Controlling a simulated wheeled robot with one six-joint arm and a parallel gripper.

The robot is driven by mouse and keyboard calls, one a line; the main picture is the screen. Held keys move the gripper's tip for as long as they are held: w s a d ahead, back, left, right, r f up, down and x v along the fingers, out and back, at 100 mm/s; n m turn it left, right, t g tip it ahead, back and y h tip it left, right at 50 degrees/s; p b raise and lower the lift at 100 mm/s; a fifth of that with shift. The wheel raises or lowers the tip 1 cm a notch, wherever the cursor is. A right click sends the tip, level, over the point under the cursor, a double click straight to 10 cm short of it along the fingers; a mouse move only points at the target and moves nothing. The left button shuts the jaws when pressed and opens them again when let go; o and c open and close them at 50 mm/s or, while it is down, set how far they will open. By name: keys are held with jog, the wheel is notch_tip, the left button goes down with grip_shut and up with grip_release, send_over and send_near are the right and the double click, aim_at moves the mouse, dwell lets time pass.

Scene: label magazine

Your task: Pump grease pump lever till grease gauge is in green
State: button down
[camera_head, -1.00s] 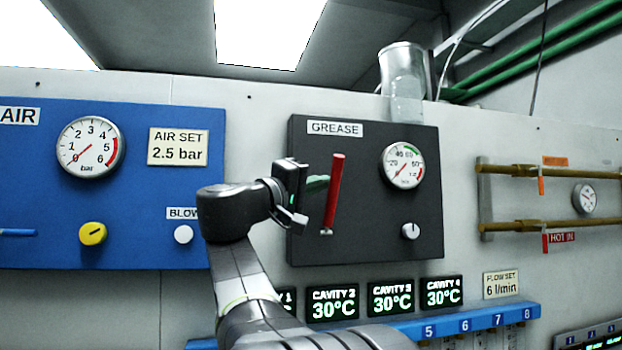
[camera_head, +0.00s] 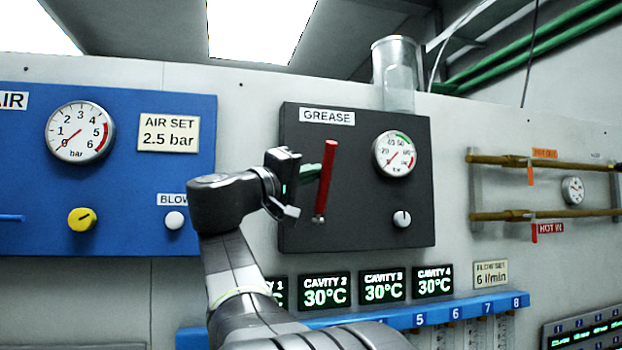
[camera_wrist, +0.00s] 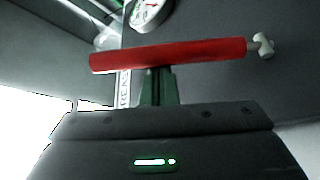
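The red grease pump lever (camera_head: 326,180) stands out in front of the dark grease panel (camera_head: 360,232), tilted slightly, its top leaning right. The grease gauge (camera_head: 394,154) is on the panel's upper right. Its red needle points to the lower left, at the low end, away from the green band at the top. My gripper (camera_head: 312,172) is at the left of the lever. In the wrist view the red lever (camera_wrist: 170,54) lies across the green fingertips (camera_wrist: 158,86), which are together. The lever hides their ends, so contact is unclear.
A grey knob (camera_head: 402,219) sits below the gauge, and a clear cylinder (camera_head: 398,75) stands above the panel. The blue air panel (camera_head: 120,225) is at the left. Brass pipes (camera_head: 545,214) are at the right. Temperature displays (camera_head: 384,288) and a blue rail (camera_head: 400,318) run below.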

jog(key=shift+s+f+b, duration=0.15)
jog(key=shift+f+b, duration=0.05)
jog(key=shift+b, duration=0.2)
jog(key=f+m+h+b, duration=0.1)
jog(key=b, duration=0.2)
jog(key=s+f+m+b, duration=0.1)
jog(key=m+b, duration=0.1)
jog(key=b, duration=0.1)
jog(key=shift+s+d+g+h, duration=0.25)
jog(key=shift+d+g+h, duration=0.05)
jog(key=shift+h, duration=0.1)
jog(key=s+d+f+m+g+h+b, duration=0.1)
jog(key=s+f+m+g+h+b, duration=0.2)
jog(key=m+b, duration=0.8)
jog(key=shift+s+f+g+h+b, duration=0.35)
jog(key=shift+f+g+h+b, duration=0.7)
jog(key=shift+b, duration=0.35)
jog(key=shift+d+f+t, duration=0.1)
jog(key=shift+f+t, duration=0.05)
jog(key=shift+t, duration=0.2)
